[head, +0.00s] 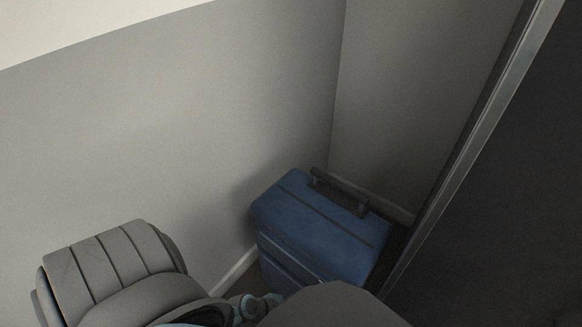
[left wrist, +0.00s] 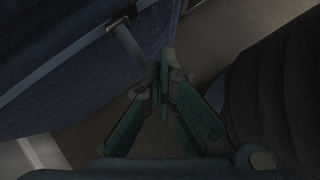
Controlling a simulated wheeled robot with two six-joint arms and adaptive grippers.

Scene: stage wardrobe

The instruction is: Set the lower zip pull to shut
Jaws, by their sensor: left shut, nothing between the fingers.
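The blue suitcase (head: 320,228) stands upright in a wall corner, with a dark handle (head: 340,192) on top. A dark seam crosses its top, and a thin pale line (head: 292,262) runs along its front side. I cannot make out the lower zip pull in the head view; my own arm hides part of the front. In the left wrist view, blue suitcase fabric (left wrist: 50,35) fills the upper left, with a pale strip (left wrist: 55,68) along it. My left gripper (left wrist: 165,68) is shut and empty, its tips beside a small grey tab (left wrist: 128,42) on the suitcase; contact is unclear.
Grey walls (head: 190,120) meet behind the suitcase, with a pale skirting board (head: 236,270) at floor level. A dark panel with a metal edge (head: 470,150) stands close on the right. Little floor is free around the suitcase.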

